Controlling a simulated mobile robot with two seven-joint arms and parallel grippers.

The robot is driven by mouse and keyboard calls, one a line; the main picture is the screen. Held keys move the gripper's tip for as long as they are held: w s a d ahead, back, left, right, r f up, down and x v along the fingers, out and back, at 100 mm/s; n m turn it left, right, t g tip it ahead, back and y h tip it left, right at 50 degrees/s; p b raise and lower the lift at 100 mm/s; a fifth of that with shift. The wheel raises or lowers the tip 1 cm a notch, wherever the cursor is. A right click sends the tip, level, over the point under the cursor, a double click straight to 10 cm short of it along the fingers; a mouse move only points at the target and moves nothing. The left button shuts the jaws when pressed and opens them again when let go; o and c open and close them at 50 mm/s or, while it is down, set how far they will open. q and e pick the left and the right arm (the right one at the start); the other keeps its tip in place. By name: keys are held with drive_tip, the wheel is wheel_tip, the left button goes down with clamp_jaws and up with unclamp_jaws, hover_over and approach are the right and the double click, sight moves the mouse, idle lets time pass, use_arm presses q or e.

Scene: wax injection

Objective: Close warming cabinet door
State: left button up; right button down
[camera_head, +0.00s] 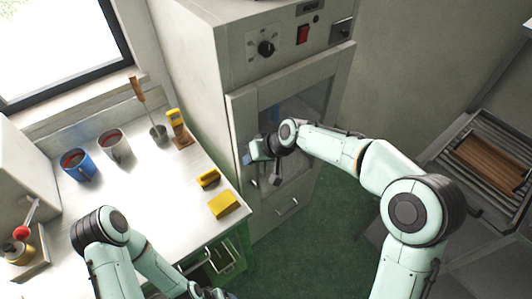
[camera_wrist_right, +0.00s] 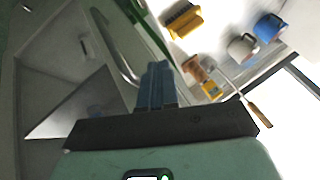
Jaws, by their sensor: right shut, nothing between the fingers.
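The grey warming cabinet (camera_head: 188,62) stands at the back centre, with a knob and a red switch on its upper panel. Its windowed door (camera_head: 243,112) looks shut or nearly shut; I cannot tell whether a gap remains. My right gripper (camera_head: 250,156) is at the left part of the door front, shut and empty. Its blue fingers (camera_wrist_right: 156,86) are together in the wrist view, beside a curved metal handle (camera_wrist_right: 116,52); I cannot tell whether they touch it. My left arm is low at the left, its gripper (camera_head: 215,294) mostly cut off by the bottom edge.
A white table (camera_head: 150,190) left of the cabinet carries a blue mug (camera_head: 78,166), a grey mug (camera_head: 116,147), a yellow block (camera_head: 223,204) and several tools. A metal rack (camera_head: 500,135) with a brown piece stands at right. Green floor (camera_head: 320,235) is open before the cabinet.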

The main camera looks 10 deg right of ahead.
drive_tip(key=s+r, duration=0.7)
drive_tip(key=r, duration=0.1)
drive_tip(key=s+d+f+m+g+h, duration=0.1)
drive_tip(key=s+d+f, duration=0.1)
drive_tip(key=f, duration=0.7)
drive_tip(key=s+d+f+m, duration=0.1)
drive_tip(key=d+f, duration=0.1)
drive_tip(key=f, duration=0.8)
drive_tip(key=s+d+f+m+g+h, duration=0.1)
drive_tip(key=s+d+f, duration=0.1)
drive_tip(key=f, duration=0.7)
drive_tip(key=s+d+f+m+g, duration=0.1)
drive_tip(key=s+d+f, duration=0.1)
drive_tip(key=s+f, duration=0.6)
drive_tip(key=s+d+f+m+g, duration=0.1)
drive_tip(key=s+d+f+m, duration=0.1)
drive_tip(key=s+f, duration=0.6)
drive_tip(key=s+d, duration=0.1)
drive_tip(key=s, duration=0.5)
drive_tip(key=shift+s+d+f+m+g+h+b, duration=0.15)
drive_tip(key=shift+f+m+g+h+b, duration=0.15)
drive_tip(key=shift+f+b, duration=0.05)
